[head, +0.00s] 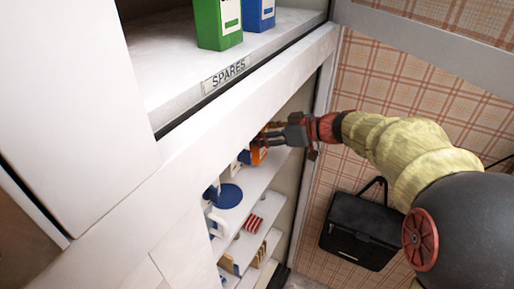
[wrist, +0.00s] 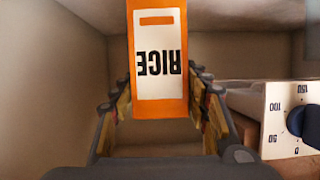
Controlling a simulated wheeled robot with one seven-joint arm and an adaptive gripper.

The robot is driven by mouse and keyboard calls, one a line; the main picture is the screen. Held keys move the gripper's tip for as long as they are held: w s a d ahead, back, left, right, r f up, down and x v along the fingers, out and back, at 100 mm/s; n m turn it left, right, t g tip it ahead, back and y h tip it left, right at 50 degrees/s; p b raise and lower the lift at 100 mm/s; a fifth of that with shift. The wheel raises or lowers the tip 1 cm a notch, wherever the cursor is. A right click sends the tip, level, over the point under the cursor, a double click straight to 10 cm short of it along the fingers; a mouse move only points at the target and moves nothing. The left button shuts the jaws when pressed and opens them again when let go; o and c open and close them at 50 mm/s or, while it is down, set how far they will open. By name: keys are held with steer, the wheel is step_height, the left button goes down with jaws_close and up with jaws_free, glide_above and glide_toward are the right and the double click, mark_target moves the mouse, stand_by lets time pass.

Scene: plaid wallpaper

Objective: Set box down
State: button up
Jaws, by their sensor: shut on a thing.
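The box is orange with a white label reading RICE (wrist: 158,108), upside down in the wrist view. My gripper (wrist: 160,90) is shut on it, with a finger on each side. In the head view my gripper (head: 268,137) reaches into the cabinet from the right. The orange box (head: 259,155) shows there just below the fingers, at the upper inner shelf (head: 256,178). Whether the box's base touches the shelf cannot be told.
A cream device with a dial (wrist: 285,120) stands right of the box in the wrist view. A blue disc (head: 228,196) and a white jug (head: 216,222) are below. Green (head: 217,22) and blue (head: 260,12) boxes stand on the SPARES shelf (head: 180,80). A black bag (head: 361,228) hangs right.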

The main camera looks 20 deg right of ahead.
mark_target(259, 155)
steer(key=shift+f+b, duration=0.5)
steer(key=shift+f, duration=1.7)
steer(key=shift+f+b, duration=0.2)
steer(key=shift+b, duration=0.1)
steer(key=o, duration=1.5)
steer(key=shift+r+p, duration=0.15)
steer(key=shift+p, duration=0.15)
